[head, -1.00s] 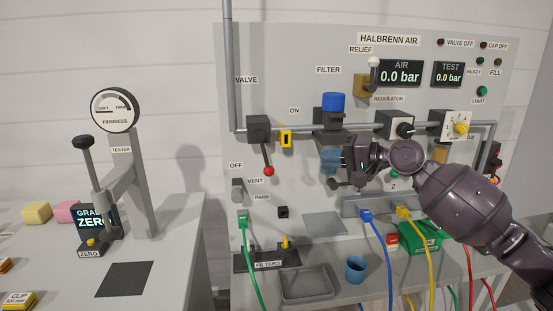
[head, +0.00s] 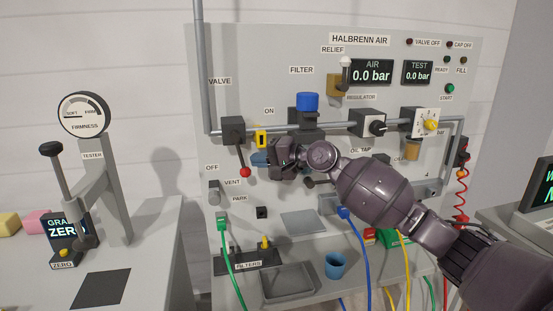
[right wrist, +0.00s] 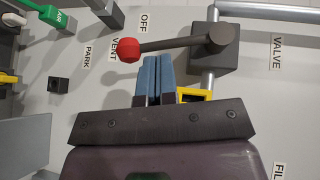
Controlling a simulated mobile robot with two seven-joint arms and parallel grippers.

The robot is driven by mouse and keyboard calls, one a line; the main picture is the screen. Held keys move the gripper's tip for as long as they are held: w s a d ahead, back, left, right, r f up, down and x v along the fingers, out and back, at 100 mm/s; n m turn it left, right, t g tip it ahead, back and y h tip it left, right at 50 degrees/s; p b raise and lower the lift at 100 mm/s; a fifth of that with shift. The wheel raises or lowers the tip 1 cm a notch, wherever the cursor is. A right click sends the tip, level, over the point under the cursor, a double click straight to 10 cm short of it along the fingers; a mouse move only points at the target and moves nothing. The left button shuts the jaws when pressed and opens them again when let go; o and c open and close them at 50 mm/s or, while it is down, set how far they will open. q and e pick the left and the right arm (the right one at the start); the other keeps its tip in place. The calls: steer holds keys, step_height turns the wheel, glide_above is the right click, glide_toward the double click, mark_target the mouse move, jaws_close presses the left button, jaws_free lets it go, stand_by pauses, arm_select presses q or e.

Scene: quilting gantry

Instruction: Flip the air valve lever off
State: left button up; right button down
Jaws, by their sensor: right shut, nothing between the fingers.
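The air valve (head: 233,130) is a dark block on the pipe at the panel's left. Its lever hangs down, tilted slightly right, and ends in a red ball (head: 245,172). The lever (right wrist: 175,43) and ball (right wrist: 128,50) also show in the right wrist view. My right gripper (head: 257,159) is shut and empty, just right of the lever. In the wrist view its blue fingertips (right wrist: 151,60) are close beside the lever, near the ball; I cannot tell whether they touch. My left gripper is not in view.
A yellow-framed piece (head: 261,139) hangs by the pipe near the ON label (head: 269,111). The OFF label (head: 212,168) is lower left of the lever. The blue-topped filter (head: 307,103) is to the right. The panel just left of the ball is clear.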

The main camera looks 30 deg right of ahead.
mark_target(241, 157)
steer(key=shift+x, duration=1.1)
steer(key=shift+w+a+f+m+t+y+b, duration=0.15)
steer(key=shift+a+f+m+t+y+b, duration=0.25)
steer(key=shift+a+m+t+y+b, duration=0.55)
steer(key=shift+d+n, duration=0.25)
